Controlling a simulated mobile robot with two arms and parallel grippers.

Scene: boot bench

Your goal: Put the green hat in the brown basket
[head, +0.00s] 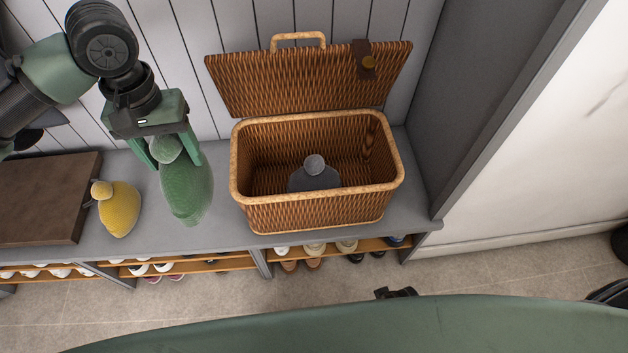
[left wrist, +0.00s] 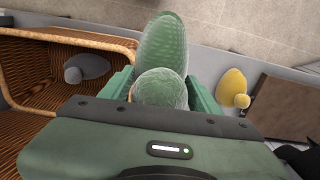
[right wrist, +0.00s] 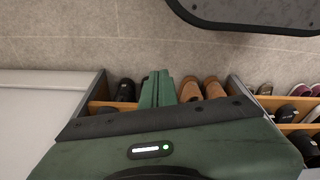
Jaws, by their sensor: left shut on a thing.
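The green hat (head: 187,190) is a knitted hat with a pompom. My left gripper (head: 172,148) is shut on it near the pompom, left of the basket. The hat also shows between the fingers in the left wrist view (left wrist: 163,50). The brown basket (head: 315,215) is wicker and stands on the bench with its lid up. A grey hat (head: 316,176) lies inside it. In the right wrist view my right gripper (right wrist: 158,80) has its two fingers close together, with nothing seen between them, in front of the shoe shelves.
A yellow hat (head: 119,212) lies on the grey bench (head: 226,237), left of the green hat. A brown cushion (head: 42,200) is farther left. Shoes stand on shelves (head: 190,265) below. A grey side panel (head: 425,110) rises right of the basket.

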